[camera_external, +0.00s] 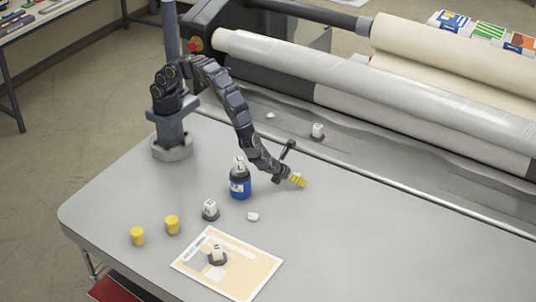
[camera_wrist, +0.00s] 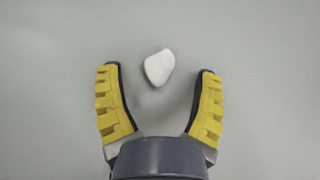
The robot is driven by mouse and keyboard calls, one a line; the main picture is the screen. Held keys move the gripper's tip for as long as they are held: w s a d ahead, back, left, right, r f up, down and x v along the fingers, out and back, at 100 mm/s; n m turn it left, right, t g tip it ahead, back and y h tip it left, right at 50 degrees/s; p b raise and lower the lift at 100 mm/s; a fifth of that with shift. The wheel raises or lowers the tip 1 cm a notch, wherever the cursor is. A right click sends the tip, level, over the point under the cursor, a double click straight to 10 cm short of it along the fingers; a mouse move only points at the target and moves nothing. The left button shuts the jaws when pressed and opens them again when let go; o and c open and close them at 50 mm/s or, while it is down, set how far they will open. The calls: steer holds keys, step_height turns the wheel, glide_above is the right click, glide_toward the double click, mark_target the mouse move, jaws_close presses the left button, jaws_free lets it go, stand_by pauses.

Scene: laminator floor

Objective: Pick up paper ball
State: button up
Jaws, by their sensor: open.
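A white crumpled paper ball (camera_wrist: 158,68) lies on the grey table in the wrist view, centred between my fingertips with clear gaps on both sides. My gripper (camera_wrist: 159,72) is open, its yellow fingers spread and touching nothing. In the external view my gripper (camera_external: 298,180) points down close over the table, right of the blue bottle. A small white patch shows at its fingers there, partly hidden. Another small white lump (camera_external: 252,216) lies on the table below the bottle, and one more (camera_external: 270,115) lies by the machine.
A blue bottle (camera_external: 240,186) stands left of my gripper. A dark-based white block (camera_external: 210,209), two yellow cylinders (camera_external: 172,224) and a printed sheet (camera_external: 245,280) with another block lie toward the front. The laminator (camera_external: 400,95) with rolls runs behind. The table's right side is clear.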

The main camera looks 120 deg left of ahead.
steer(key=c, duration=0.8)
steer(key=shift+r, duration=0.15)
